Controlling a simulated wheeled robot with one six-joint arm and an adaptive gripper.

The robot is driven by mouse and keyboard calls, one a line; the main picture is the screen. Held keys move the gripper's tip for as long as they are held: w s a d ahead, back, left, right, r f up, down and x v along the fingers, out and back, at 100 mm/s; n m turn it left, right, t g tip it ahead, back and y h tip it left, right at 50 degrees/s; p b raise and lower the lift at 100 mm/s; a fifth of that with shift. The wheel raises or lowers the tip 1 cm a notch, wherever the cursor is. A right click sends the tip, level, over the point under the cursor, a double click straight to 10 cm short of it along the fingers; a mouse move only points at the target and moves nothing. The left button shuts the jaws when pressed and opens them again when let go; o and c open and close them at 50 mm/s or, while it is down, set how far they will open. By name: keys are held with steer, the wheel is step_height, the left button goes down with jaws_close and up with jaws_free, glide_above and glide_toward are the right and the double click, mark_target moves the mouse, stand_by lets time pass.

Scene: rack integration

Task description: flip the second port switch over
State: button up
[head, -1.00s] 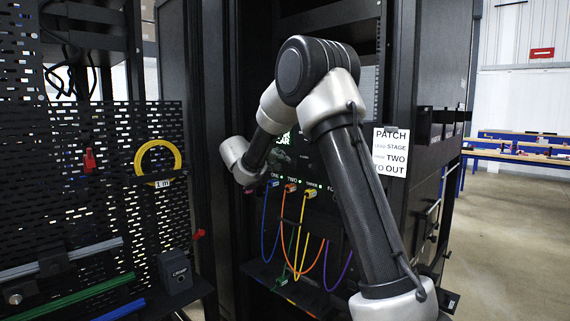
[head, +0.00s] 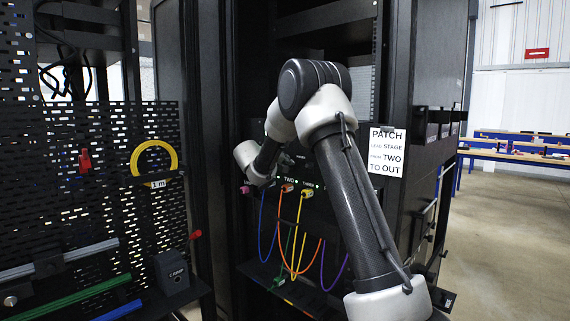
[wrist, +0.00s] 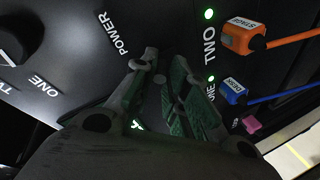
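In the wrist view my gripper (wrist: 165,70) is at the black panel (wrist: 75,70), its two green-padded fingers apart with a narrow gap. A small grey round stub (wrist: 160,79) shows between the fingers; I cannot tell whether it is the second port switch or whether a finger touches it. The label TWO (wrist: 209,45) is just right of the fingertips, with a lit green lamp (wrist: 208,14) above it. The label ONE and another green lamp (wrist: 211,78) are beside the right finger. In the head view my wrist hides the fingers and switches.
An orange plug (wrist: 243,36) and blue plug (wrist: 233,91) with cables sit right of the fingers; a pink plug (wrist: 251,124) is below. A dark knob (wrist: 15,35) is at left. In the head view, looped cables (head: 300,245) hang below the ports. A PATCH sign (head: 388,152) is at right.

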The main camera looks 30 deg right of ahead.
jaws_close()
steer(key=shift+f, duration=0.1)
steer(key=shift+a+f+n+t+h, duration=0.1)
steer(key=shift+f+n+t+h, duration=0.25)
steer(key=shift+t+h, duration=0.45)
steer(key=shift+d+f+n+t+h, duration=0.1)
steer(key=shift+f+n+t+h, duration=0.25)
steer(key=shift+h, duration=0.65)
steer(key=shift+a+f+n+t+h, duration=0.1)
steer(key=shift+f+n+t+h, duration=0.1)
steer(key=shift+f+t+h, duration=0.45)
steer(key=shift+r+h, duration=0.2)
steer(key=shift+h, duration=0.15)
steer(key=o, duration=0.6)
jaws_free()
